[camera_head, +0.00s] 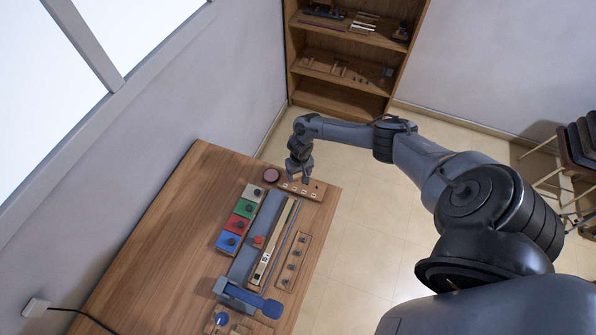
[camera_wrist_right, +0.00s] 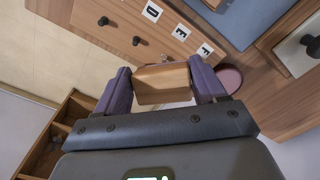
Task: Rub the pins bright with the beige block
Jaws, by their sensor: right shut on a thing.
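My right gripper (camera_head: 298,176) is over the far end of the workbench, above a wooden board with letter labels (camera_head: 312,190). In the right wrist view its two fingers (camera_wrist_right: 163,84) are shut on the beige block (camera_wrist_right: 162,85). Two dark pins (camera_wrist_right: 136,40) stand in the lettered board (camera_wrist_right: 85,20), beyond the block in that view. I cannot tell whether the block touches the board. A narrow wooden rail (camera_head: 280,284) with several dark pins (camera_head: 293,267) lies along the bench's right side. My left gripper is not in view.
Green, red and blue squares with dark knobs (camera_head: 238,224) stand left of a grey strip (camera_head: 267,222). A blue tool (camera_head: 247,298) lies at the near end. A dark red round thing (camera_head: 271,175) is beside the lettered board. The bench's left side (camera_head: 170,235) is clear.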

